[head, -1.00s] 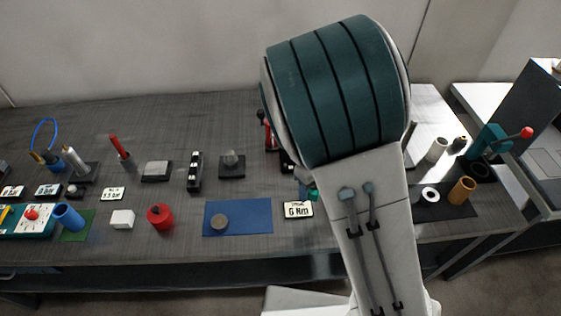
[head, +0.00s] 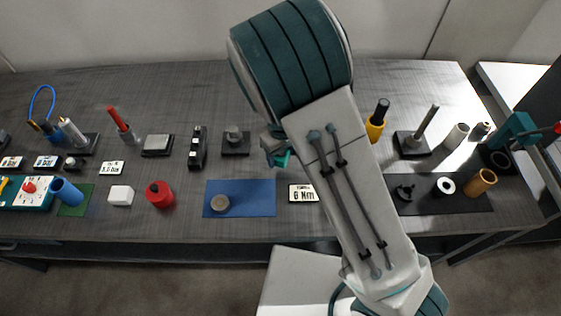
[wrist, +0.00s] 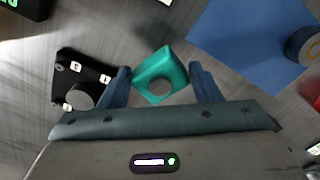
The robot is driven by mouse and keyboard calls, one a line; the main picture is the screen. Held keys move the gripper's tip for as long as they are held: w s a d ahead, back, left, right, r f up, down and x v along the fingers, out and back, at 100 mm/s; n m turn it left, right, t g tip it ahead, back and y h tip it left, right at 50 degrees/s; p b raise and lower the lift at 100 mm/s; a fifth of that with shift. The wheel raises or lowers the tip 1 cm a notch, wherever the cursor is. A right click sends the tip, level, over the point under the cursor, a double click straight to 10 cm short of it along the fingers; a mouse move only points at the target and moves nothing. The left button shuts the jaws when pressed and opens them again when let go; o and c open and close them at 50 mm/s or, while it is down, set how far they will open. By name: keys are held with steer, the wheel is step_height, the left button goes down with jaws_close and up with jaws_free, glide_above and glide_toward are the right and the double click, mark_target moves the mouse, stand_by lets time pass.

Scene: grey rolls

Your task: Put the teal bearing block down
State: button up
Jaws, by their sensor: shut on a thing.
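The teal bearing block (wrist: 160,74), with a round hole in it, is between the two fingers of my gripper (wrist: 160,84) in the wrist view. The gripper is shut on it. In the head view the block (head: 281,158) shows partly beside my arm, above the bench behind the blue mat. The blue mat (head: 255,190) lies to its front left, and it also shows at upper right in the wrist view (wrist: 235,42). I cannot tell how high the block is above the bench.
A grey round piece (head: 220,203) lies on the blue mat. A black plate with a cylinder (head: 236,143) stands left of my gripper. A "6 Nm" label (head: 303,193) lies right of the mat. A red knobbed piece (head: 159,194) and white block (head: 120,195) stand further left.

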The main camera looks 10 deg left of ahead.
mark_target(281, 162)
steer(key=shift+a+f, duration=0.2)
steer(key=shift+f, duration=1.9)
steer(key=o, duration=1.2)
steer(key=shift+f, duration=0.15)
steer(key=shift+c, duration=0.2)
steer(key=shift+b, duration=0.3)
step_height(281, 162, up, 12)
steer(key=shift+r+p, duration=0.15)
steer(key=shift+p, duration=0.85)
